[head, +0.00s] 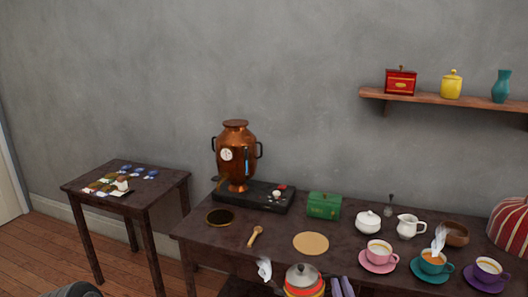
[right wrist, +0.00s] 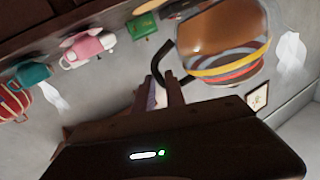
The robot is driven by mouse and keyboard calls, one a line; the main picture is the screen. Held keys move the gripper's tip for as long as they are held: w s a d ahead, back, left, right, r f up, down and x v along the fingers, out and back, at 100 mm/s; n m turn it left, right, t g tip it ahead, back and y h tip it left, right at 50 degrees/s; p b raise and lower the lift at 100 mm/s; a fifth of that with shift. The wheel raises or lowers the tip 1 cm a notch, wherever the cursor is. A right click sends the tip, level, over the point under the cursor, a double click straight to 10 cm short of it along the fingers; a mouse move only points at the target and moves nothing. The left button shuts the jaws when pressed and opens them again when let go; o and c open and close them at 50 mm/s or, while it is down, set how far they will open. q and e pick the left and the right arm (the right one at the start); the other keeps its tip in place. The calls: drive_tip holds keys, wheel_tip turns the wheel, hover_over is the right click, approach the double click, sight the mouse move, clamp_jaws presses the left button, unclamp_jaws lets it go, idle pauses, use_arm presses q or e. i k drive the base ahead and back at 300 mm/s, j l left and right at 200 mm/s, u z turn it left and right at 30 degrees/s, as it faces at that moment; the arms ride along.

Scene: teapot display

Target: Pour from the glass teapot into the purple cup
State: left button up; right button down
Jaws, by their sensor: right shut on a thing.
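The glass teapot (head: 304,281), with a grey lid and coloured bands, is at the bottom edge of the head view, in front of the table. Its lower part is cut off there. In the right wrist view the teapot (right wrist: 222,40) holds amber liquid and has a dark handle. My right gripper (head: 342,289) is shut on that handle; its fingers (right wrist: 168,92) also show in the right wrist view. The purple cup (head: 487,270) stands upright on a purple saucer (head: 484,285) at the right end of the table, well apart from the teapot. My left gripper is not in view.
A teal cup (head: 432,263) with steam and a pink cup (head: 379,250) stand on saucers between teapot and purple cup. A white creamer (head: 410,226), sugar bowl (head: 367,221) and striped cosy (head: 511,227) are behind. A round mat (head: 311,243) lies bare.

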sight(487, 270)
drive_tip(key=z, duration=1.55)
